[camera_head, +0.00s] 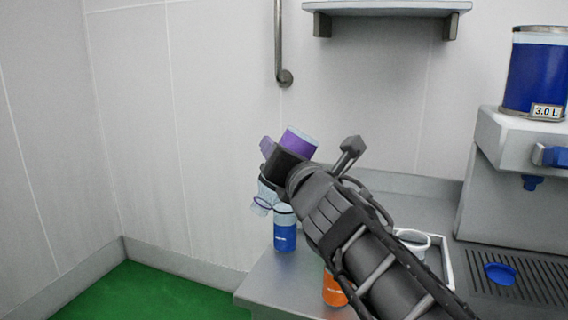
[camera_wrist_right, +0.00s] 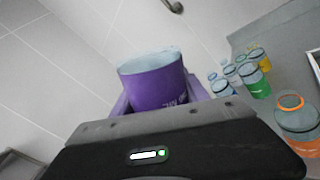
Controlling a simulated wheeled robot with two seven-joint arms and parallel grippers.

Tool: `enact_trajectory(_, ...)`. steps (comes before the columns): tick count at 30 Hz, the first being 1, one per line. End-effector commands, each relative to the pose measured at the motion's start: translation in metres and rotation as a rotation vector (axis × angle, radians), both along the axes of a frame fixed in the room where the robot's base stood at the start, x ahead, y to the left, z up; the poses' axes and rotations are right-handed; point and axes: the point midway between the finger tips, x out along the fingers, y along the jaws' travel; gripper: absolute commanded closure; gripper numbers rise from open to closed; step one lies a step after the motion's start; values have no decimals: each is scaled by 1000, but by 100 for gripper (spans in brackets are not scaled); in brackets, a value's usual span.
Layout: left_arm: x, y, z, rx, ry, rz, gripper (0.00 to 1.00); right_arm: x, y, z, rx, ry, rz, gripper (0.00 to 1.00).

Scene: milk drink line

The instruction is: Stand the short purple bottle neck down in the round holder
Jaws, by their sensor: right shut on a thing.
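The short purple bottle (camera_head: 299,141) is held by my right gripper (camera_head: 284,164), above the counter's left end and clear of it. It is tilted, its pale flat base up and to the right, its clear neck end down and to the left. In the right wrist view the purple bottle (camera_wrist_right: 155,84) rises between the purple fingers, base uppermost. A white round cup-like thing (camera_head: 413,237) stands in a white tray, partly behind my right arm; I cannot tell whether it is the round holder. My left gripper is not in view.
A blue-labelled bottle (camera_head: 285,231) stands on the counter just below the held bottle. An orange-labelled bottle (camera_head: 334,290) is partly hidden by my arm. Several bottles show in the wrist view, including a green one (camera_wrist_right: 254,80). A dispenser (camera_head: 510,150) stands at the right.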

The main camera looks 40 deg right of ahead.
Motion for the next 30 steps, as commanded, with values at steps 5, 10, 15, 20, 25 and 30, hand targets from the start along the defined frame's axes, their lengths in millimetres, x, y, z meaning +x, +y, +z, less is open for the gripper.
enact_trajectory(5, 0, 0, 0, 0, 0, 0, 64, 0, 0, 1, -30, 10, -1, 86)
enact_trajectory(10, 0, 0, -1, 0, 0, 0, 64, 0, 0, 1, -45, 16, 0, 86)
enact_trajectory(15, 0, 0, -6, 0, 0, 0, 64, 0, 1, 0, -243, 86, 1, 86)
enact_trajectory(20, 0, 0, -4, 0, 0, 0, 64, 0, 0, 1, -475, 172, 1, 86)
enact_trajectory(25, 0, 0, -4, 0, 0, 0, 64, 0, 0, 1, -519, 188, 0, 86)
enact_trajectory(30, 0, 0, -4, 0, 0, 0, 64, 0, 0, 1, -517, 187, 1, 86)
